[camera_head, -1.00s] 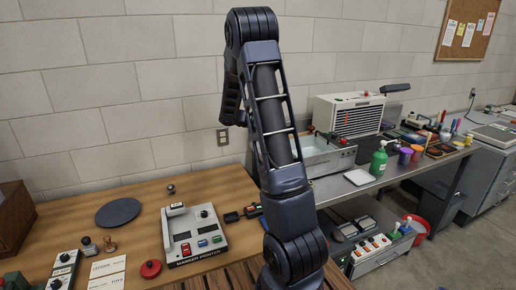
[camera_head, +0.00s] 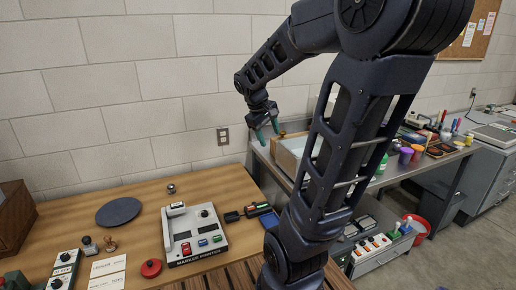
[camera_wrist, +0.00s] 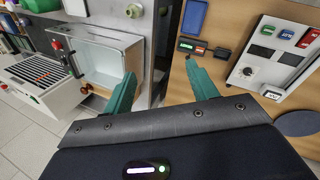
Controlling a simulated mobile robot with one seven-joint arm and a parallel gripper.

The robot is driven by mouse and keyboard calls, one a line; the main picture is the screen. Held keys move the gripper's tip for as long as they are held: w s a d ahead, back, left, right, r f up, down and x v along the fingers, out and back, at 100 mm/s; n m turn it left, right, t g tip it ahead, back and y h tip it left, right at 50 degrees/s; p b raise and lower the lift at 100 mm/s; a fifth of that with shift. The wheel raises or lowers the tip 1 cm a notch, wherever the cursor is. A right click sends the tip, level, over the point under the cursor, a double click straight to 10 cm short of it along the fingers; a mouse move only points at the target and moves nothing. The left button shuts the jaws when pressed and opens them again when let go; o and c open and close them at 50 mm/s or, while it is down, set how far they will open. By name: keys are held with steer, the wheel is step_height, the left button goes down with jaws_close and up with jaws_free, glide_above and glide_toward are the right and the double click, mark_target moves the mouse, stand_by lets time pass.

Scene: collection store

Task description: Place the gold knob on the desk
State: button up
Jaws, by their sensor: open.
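My gripper (camera_head: 269,137) is open and empty, its two teal fingers pointing down beside the near end of the basin (camera_head: 289,156). In the wrist view my gripper (camera_wrist: 160,70) shows its fingers spread, with nothing between them. A small gold-brown knob (camera_wrist: 86,88) shows by the basin rim, left of the left finger and apart from it. It also seems to show as a small gold spot in the head view (camera_head: 282,133), just right of the fingers. The wooden desk (camera_head: 70,215) lies at the lower left.
The desk holds a marker printer (camera_head: 192,232), a dark round mat (camera_head: 118,211), a red knob (camera_head: 151,268) and a small dark knob (camera_head: 171,188). Bare wood shows between them. A bench (camera_head: 390,178) with bottles and cups extends right. A wall outlet (camera_head: 223,136) is behind.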

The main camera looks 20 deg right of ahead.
steer(key=s+a+r+m+t+y, duration=0.1)
steer(key=s+a+m+t+y, duration=0.2)
steer(key=s+a, duration=0.4)
steer(key=s, duration=0.3)
steer(key=shift+a+m+y, duration=0.3)
steer(key=shift+a+y, duration=0.1)
steer(key=shift+o, duration=0.8)
steer(key=shift+s+a+t, duration=0.4)
